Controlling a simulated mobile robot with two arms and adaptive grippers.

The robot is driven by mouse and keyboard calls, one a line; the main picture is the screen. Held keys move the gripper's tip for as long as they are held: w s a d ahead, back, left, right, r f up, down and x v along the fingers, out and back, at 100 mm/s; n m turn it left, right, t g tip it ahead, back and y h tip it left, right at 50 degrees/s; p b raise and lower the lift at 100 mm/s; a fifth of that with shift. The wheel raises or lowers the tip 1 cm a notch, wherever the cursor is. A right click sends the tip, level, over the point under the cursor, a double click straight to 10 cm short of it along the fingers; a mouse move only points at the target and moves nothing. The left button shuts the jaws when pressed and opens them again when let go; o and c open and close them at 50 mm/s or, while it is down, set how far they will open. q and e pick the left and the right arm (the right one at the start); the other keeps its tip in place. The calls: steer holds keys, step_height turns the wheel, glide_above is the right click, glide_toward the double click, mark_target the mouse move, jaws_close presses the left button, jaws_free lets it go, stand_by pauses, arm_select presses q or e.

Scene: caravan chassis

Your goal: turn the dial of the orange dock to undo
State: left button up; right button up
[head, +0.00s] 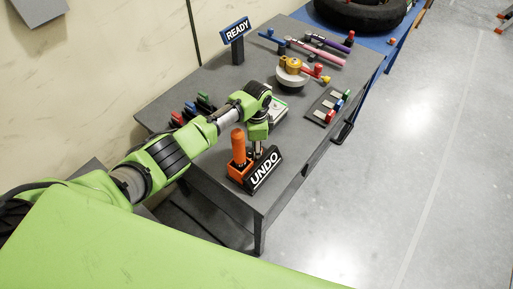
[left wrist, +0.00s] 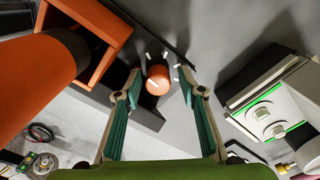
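The orange dock (head: 238,172) stands at the near end of the grey table, with an orange cylinder (head: 238,143) upright in it and a black UNDO sign (head: 265,170) beside it. In the left wrist view, the dock (left wrist: 112,25) is at upper left. Its orange round dial (left wrist: 158,80) has white marks around it. My left gripper (left wrist: 160,85) is open, with one finger on each side of the dial; I cannot tell whether they touch it. In the head view my left gripper (head: 258,153) is behind the sign, which partly hides it. The right gripper is not in view.
A white device with green light strips (left wrist: 268,118) sits to the right in the left wrist view. Farther along the table are a READY sign (head: 237,32), a round white and yellow fixture (head: 291,72), several tools and a rack of coloured pieces (head: 325,107).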

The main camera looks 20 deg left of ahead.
arm_select(q)
steer(key=shift+s+d, duration=0.1)
steer(key=shift+d, duration=0.05)
step_height(320, 180, up, 8)
steer(key=shift+f, duration=0.2)
steer(key=shift+r, duration=0.2)
